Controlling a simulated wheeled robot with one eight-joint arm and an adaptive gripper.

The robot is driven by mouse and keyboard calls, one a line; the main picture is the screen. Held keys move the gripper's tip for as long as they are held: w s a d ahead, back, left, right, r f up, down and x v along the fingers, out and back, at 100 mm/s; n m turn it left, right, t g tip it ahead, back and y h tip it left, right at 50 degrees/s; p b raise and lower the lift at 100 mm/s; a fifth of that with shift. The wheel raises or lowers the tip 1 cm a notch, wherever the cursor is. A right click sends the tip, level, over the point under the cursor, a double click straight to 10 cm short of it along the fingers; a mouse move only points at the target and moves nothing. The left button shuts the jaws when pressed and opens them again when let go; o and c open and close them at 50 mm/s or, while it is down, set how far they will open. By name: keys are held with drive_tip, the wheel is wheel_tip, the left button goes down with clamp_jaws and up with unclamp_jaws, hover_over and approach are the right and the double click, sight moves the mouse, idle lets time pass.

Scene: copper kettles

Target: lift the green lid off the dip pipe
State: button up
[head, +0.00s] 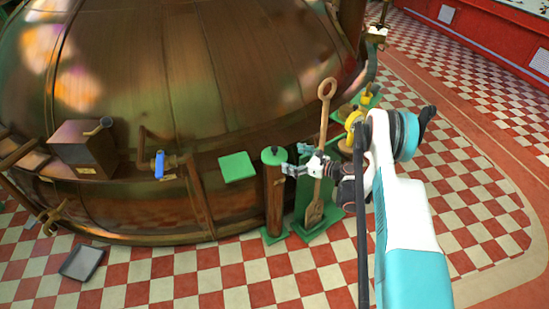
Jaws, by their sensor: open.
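The green lid (273,155) is a round cap with a small dark knob, sitting on top of the dip pipe (274,205). The dip pipe is an upright brown cylinder on a green base, beside the big copper kettle. My gripper (293,160) is open, just to the right of the lid, with its fingers pointing left towards it. Nothing shows between the fingers. I cannot tell whether a fingertip touches the lid.
A wooden paddle (322,125) stands upright just behind my gripper, by a green stand. The copper kettle (180,75) fills the back left. A green square plate (237,167) lies left of the lid. A blue-handled tap (159,165) sits further left. A grey tray (82,263) lies on the floor.

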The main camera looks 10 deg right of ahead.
sight(276, 153)
drive_tip(key=x, duration=0.3)
drive_tip(key=shift+w+a+b, duration=0.2)
drive_tip(key=shift+b, duration=0.15)
drive_tip(key=b+x, duration=0.2)
drive_tip(key=x, duration=0.3)
drive_tip(key=shift+a, duration=0.1)
drive_tip(key=shift+r, duration=0.1)
drive_tip(key=c, duration=0.8)
